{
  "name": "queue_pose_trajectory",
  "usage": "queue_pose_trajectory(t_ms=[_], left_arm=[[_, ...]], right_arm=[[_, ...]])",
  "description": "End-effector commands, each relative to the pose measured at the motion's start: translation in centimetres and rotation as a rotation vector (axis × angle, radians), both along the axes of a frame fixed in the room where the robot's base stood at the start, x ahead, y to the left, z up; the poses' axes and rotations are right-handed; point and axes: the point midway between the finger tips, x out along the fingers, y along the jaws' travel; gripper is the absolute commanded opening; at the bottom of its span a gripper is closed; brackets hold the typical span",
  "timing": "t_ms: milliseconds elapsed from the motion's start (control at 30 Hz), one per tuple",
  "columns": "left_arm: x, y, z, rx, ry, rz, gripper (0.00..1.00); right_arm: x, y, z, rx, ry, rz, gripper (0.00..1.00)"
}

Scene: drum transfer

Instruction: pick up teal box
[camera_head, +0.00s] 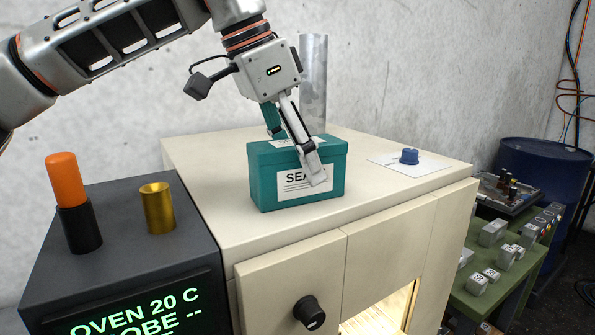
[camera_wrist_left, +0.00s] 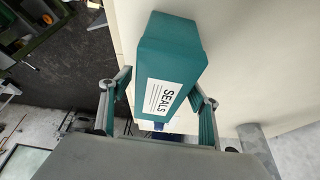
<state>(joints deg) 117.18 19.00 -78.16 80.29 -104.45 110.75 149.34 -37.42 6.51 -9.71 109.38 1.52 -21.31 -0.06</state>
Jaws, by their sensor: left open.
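The teal box (camera_head: 262,180) stands upright on top of the cream cabinet (camera_head: 205,165), with a white label on its front face. In the left wrist view the teal box (camera_wrist_left: 172,55) shows its label reading SEALS. My left gripper (camera_head: 297,158) is open, pointing down over the box. One finger is in front of the label and covers part of it; the other goes down behind the box, its tip hidden. In the wrist view the box lies between the two fingers of my left gripper (camera_wrist_left: 163,92), and gaps show beside it. My right gripper is not in view.
A blue knob-like piece (camera_head: 409,156) sits on a white sheet to the right. At left, a dark oven unit (camera_head: 120,205) carries an orange-topped probe (camera_head: 65,180) and a brass cylinder (camera_head: 157,208). Cabinet top left of the box is clear.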

Motion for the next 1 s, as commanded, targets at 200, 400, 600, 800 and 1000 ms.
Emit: queue_pose_trajectory(t_ms=[200,400,600,800,1000], left_arm=[[0.0,0.0,-0.22,0.0,0.0,0.0,0.61],[0.0,0.0,-0.37,0.0,0.0,0.0,0.61],[0.0,0.0,-0.39,0.0,0.0,0.0,0.61],[-0.01,-0.01,-0.37,0.0,0.0,0.0,0.48],[-0.01,-0.01,-0.38,0.0,0.0,0.0,0.11]], right_arm=[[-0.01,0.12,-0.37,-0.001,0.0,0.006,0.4],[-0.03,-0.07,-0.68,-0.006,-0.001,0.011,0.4],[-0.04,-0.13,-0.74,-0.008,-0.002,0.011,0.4],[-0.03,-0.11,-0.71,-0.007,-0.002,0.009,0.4],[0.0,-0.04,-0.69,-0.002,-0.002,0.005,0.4]])
